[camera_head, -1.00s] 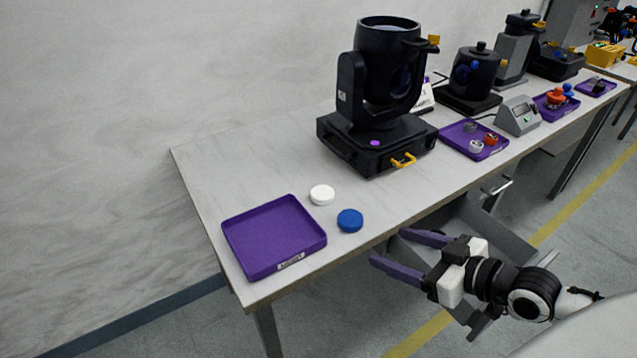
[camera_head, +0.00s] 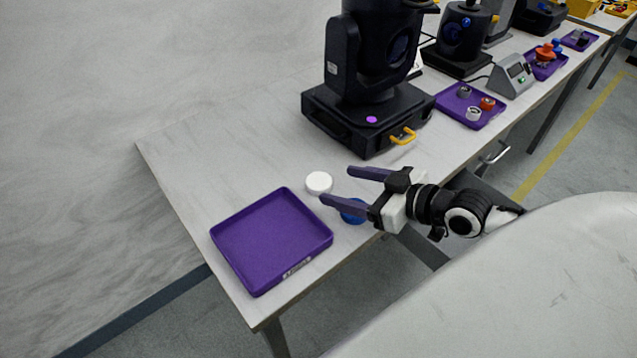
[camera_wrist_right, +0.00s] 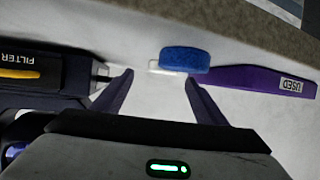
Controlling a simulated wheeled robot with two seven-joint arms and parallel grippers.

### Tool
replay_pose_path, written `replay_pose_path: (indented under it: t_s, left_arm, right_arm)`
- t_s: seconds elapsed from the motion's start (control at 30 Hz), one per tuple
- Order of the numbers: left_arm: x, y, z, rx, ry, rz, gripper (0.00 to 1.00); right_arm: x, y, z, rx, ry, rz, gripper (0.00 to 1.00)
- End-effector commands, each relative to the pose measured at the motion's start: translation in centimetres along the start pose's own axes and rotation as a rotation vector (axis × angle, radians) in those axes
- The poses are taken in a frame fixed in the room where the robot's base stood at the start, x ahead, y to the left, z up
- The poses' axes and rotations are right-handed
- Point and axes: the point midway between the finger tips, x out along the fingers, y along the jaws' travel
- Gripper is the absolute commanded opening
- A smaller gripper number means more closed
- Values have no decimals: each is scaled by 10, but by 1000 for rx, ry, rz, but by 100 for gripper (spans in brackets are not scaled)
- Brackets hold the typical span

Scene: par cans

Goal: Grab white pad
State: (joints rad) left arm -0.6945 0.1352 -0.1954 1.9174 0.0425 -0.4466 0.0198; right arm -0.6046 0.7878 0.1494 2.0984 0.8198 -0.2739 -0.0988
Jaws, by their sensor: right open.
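The white pad (camera_head: 319,183) is a small round disc lying on the table in the head view. In the right wrist view a sliver of the white pad (camera_wrist_right: 154,67) shows behind the blue pad (camera_wrist_right: 185,59). The blue pad (camera_head: 353,212) lies just in front of the white one and is partly hidden by a finger in the head view. My right gripper (camera_head: 336,184) is open and empty, its purple fingers over the table's front edge area, pointing toward the white pad. It does not touch the white pad, as far as I can see. My left gripper is out of view.
An empty purple tray (camera_head: 270,238) labelled USED lies left of the pads. A black moving-head lamp (camera_head: 368,85) with a yellow latch stands behind and to the right. Another purple tray (camera_head: 448,107) with small parts lies farther along the table (camera_head: 190,160). Bare tabletop lies behind the pads.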

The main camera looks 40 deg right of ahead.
Motion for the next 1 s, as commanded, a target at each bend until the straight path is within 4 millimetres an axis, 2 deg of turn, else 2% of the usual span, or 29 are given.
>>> replay_pose_path:
  t_s: [0.17,0.53,0.87,1.0]
  left_arm:
    - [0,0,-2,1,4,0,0]
    - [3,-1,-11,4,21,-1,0]
    - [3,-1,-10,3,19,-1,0]
    - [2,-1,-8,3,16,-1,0]
  right_arm:
    - [8,-1,0,1,0,0,66]
    - [50,-5,-4,1,1,1,66]
    - [54,-6,-3,0,-2,-1,66]
    - [54,-6,-3,0,-2,0,43]
